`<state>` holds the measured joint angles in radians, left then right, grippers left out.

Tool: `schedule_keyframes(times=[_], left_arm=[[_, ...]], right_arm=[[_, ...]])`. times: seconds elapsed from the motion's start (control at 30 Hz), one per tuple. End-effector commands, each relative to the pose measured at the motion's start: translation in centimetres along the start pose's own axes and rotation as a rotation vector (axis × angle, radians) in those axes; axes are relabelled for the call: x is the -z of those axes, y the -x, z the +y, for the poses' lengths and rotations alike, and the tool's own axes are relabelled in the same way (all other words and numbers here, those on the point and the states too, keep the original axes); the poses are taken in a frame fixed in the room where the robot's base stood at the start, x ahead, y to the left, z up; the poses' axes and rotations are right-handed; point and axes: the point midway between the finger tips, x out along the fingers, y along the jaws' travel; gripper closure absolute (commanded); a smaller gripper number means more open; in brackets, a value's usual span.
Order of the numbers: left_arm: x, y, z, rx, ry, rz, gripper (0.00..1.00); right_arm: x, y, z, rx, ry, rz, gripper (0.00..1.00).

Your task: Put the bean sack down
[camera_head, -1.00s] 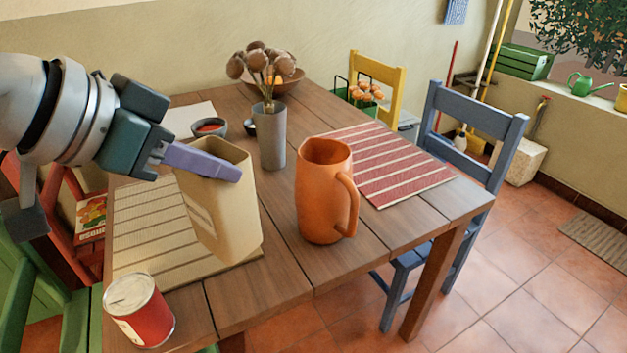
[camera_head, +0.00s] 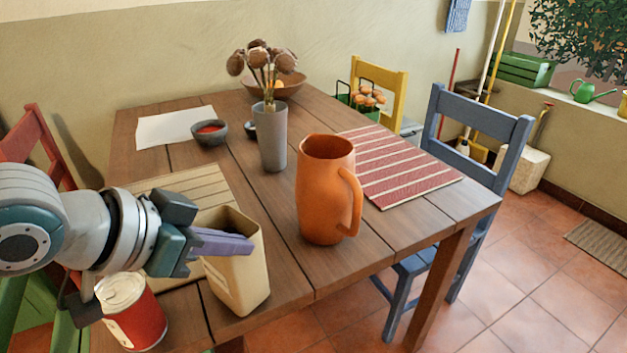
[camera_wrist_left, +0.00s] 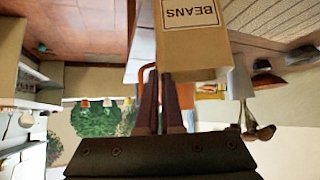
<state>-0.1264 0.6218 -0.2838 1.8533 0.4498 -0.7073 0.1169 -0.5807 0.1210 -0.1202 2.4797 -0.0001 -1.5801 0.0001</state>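The bean sack (camera_head: 238,272) is a tan, open-topped, box-like sack near the table's front edge in the head view. It looks nearly upright, and its base is at or just above the wooden table (camera_head: 345,272); I cannot tell if it touches. In the left wrist view the sack (camera_wrist_left: 195,52) shows a "BEANS" label. My left gripper (camera_head: 238,244) comes in from the left at the sack's top, with its purple fingers closed on the rim wall. The fingers also show in the wrist view (camera_wrist_left: 160,88). My right gripper is not in view.
An orange jug (camera_head: 325,190) stands to the right, a grey vase (camera_head: 270,140) behind. A beige striped placemat (camera_head: 200,183) lies behind the sack. Bare planks separate sack and jug.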

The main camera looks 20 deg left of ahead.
Motion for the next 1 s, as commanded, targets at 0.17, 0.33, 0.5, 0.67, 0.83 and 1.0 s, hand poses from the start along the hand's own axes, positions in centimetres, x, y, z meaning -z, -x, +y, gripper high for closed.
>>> schedule_keyframes(times=[0.17,0.33,0.5,0.67,0.83,1.0], left_arm=[[-0.2,-0.2,0.0,0.0,0.0,-0.001,0.95],[-0.2,-0.2,0.0,0.0,0.0,0.0,0.76],[-0.2,-0.2,0.0,0.0,0.001,-0.001,0.67],[-0.1,-0.1,0.0,0.0,0.0,0.0,0.67],[0.1,1.4,0.0,0.0,0.0,-0.003,0.67],[0.1,5.1,0.0,0.0,-0.001,-0.006,0.67]], right_arm=[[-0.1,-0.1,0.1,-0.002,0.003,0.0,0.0],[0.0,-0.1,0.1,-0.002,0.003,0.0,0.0],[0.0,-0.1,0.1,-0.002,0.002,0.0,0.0],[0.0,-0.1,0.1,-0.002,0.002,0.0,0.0],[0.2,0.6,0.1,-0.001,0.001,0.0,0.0],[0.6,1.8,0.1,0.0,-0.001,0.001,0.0]])
